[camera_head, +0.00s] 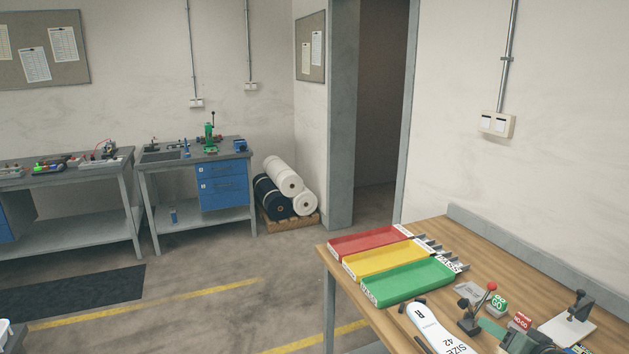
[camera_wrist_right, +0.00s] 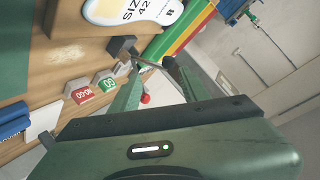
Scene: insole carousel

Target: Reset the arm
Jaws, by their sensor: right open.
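The red ball also shows between the fingers in the right wrist view (camera_wrist_right: 145,98); whether the gripper touches the lever I cannot tell. My left gripper is in neither view.
A white insole marked SIZE 42 (camera_head: 431,324) lies on the bench. Red (camera_head: 370,241), yellow (camera_head: 389,259) and green (camera_head: 410,282) trays stand behind it. Green (camera_head: 498,303) and red (camera_head: 521,321) blocks sit to the right. Open floor lies left of the bench.

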